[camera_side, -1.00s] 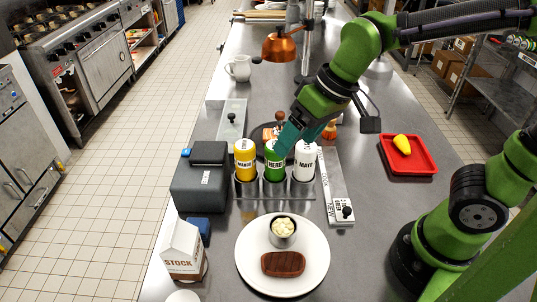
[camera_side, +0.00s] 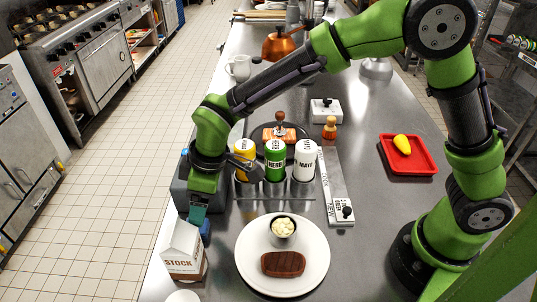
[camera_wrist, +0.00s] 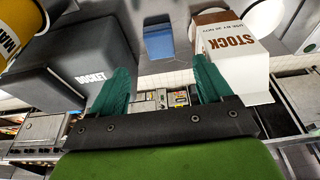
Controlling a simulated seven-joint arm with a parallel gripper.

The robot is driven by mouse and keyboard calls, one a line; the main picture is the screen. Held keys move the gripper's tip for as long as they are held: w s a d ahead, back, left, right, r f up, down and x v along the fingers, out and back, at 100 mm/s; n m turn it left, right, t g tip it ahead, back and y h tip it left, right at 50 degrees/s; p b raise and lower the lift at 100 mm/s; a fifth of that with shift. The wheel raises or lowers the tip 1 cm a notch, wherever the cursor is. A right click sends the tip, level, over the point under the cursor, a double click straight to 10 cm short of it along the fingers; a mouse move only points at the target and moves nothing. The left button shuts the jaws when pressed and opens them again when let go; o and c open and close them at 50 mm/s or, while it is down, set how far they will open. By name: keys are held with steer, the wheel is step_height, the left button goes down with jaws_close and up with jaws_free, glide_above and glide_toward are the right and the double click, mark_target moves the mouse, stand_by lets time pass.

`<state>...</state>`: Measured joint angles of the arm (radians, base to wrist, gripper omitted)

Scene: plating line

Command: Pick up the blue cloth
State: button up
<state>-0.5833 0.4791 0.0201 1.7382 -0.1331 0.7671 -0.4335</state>
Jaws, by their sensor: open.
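The blue cloth (camera_side: 206,229) is a small folded blue piece on the steel counter, between the dark docket box and the stock carton. In the side view my gripper (camera_side: 197,216) partly hides it. My gripper is low over that spot with its teal fingers pointing down. In the wrist view the cloth (camera_wrist: 159,41) lies ahead of the gap between the two spread fingertips (camera_wrist: 163,68). The fingers are open with nothing between them; I cannot tell whether they touch the cloth.
The stock carton (camera_side: 183,250) stands close in front of my gripper. The dark docket box (camera_wrist: 55,75) is on the other side. A rack with yellow, green and white bottles (camera_side: 305,160) stands to the right. A white plate (camera_side: 313,262) with a steak lies at front right.

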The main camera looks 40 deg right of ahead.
mark_target(204, 230)
steer(key=x, duration=0.8)
steer(key=shift+w+a+f, duration=0.1)
steer(key=shift+f, duration=0.25)
steer(key=c, duration=1.1)
steer(key=shift+r, duration=0.2)
